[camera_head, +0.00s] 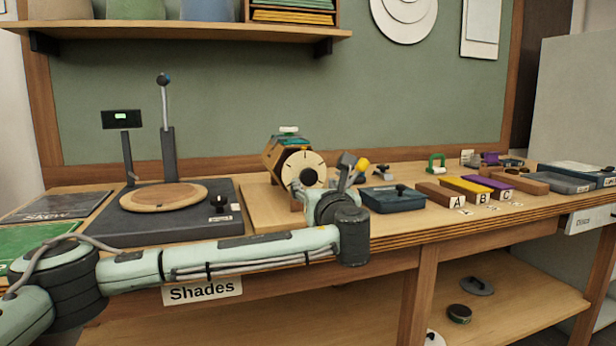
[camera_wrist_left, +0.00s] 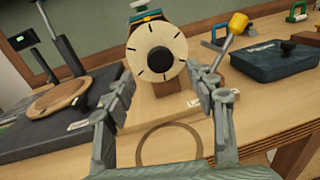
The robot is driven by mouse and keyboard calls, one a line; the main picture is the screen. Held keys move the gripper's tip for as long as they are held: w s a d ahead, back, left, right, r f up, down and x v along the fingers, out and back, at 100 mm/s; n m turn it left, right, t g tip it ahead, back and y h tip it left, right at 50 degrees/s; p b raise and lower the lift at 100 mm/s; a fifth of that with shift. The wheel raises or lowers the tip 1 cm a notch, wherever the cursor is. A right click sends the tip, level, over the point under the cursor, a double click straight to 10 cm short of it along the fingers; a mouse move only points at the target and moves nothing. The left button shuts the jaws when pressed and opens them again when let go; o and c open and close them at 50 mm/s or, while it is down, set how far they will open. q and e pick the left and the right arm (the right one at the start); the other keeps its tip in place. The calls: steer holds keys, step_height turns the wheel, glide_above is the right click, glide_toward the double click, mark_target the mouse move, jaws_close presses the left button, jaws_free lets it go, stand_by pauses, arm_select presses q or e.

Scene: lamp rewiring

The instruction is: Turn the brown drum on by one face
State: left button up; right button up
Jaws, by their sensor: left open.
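The brown drum (camera_head: 275,152) lies on its side on a wooden base near the middle of the bench. Its cream round end face with dark radial marks (camera_head: 303,169) points towards me. A green and white piece sits on its top. In the left wrist view the end face (camera_wrist_left: 157,52) shows beyond and between my fingers. My left gripper (camera_head: 350,168) is in front of the drum, slightly to its right. In the left wrist view the gripper (camera_wrist_left: 163,85) is open and empty, with fingers apart on either side below the face. My right gripper is in neither view.
A dark plate with a round wooden disc (camera_head: 163,197) and a lever post is to the left. A yellow-tipped lever (camera_head: 363,164) stands right of the drum. A dark blue lidded box (camera_head: 393,199) and blocks labelled A, B, C are further right. A shelf (camera_head: 180,29) hangs above.

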mark_target(309, 178)
arm_select(q)
steer(key=w, duration=0.2)
steer(key=w+a, duration=0.1)
steer(key=w, duration=0.2)
steer(key=shift+w+a+p, duration=0.1)
steer(key=shift+w+p, duration=0.2)
steer(key=shift+w, duration=0.25)
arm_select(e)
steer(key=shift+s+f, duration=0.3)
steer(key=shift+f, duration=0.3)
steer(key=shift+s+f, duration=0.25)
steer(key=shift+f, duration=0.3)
arm_select(q)
steer(key=c, duration=1.2)
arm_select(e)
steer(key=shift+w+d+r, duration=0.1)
